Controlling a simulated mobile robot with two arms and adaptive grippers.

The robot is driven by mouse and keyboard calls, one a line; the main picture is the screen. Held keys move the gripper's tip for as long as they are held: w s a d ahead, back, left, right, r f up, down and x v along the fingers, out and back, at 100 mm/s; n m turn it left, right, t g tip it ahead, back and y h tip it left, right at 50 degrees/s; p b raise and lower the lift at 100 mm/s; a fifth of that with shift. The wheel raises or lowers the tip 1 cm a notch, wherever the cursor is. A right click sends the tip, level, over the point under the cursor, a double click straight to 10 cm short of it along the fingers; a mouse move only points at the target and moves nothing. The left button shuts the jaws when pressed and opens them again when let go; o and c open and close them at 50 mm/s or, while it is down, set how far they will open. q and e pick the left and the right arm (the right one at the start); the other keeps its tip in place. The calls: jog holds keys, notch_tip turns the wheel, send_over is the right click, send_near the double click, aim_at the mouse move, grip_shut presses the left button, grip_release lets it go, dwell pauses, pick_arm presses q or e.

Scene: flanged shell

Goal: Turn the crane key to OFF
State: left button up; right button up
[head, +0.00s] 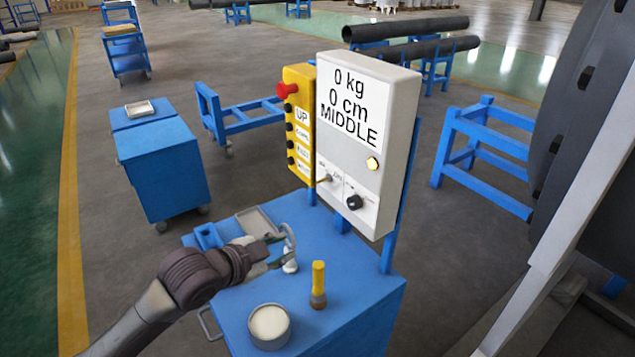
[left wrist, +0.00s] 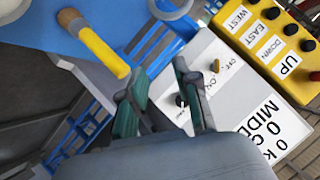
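The control box (head: 372,120) stands on the blue cart, with a display reading 0 kg, 0 cm, MIDDLE. The small brass crane key (head: 325,179) sits low on its face, left of a black knob (head: 354,202). In the left wrist view the key (left wrist: 215,65) is near the OFF and ON labels; which one it points at I cannot tell. My left gripper (head: 286,240) is over the cart, in front of and below the box. Its two green-padded fingers (left wrist: 160,95) are apart with nothing between them, and the key is clear of them. My right gripper is not in view.
A yellow pendant (head: 299,125) with a red button adjoins the box's left side. On the blue cart (head: 350,300) are a yellow-handled tool (head: 318,285), a round container (head: 268,326) and a grey tray (head: 257,220). A blue cabinet (head: 165,165) stands left.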

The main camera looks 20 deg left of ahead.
aim_at(318, 182)
pick_arm(q)
jog(key=w+a+r+m+t+h, duration=0.1)
jog(key=w+a+r+m+t, duration=0.1)
jog(key=w+r, duration=0.5)
jog(key=shift+d+r+p+x, duration=0.2)
jog(key=shift+p+x, duration=0.4)
jog(key=shift+x, duration=1.25)
jog(key=shift+d+r+p+x, duration=0.1)
jog(key=shift+r+p+x, duration=0.35)
jog(key=shift+x, duration=1.4)
jog(key=shift+d+p+x, duration=0.1)
jog(key=shift+p+x, duration=0.65)
jog(key=shift+x, duration=1.1)
grip_shut()
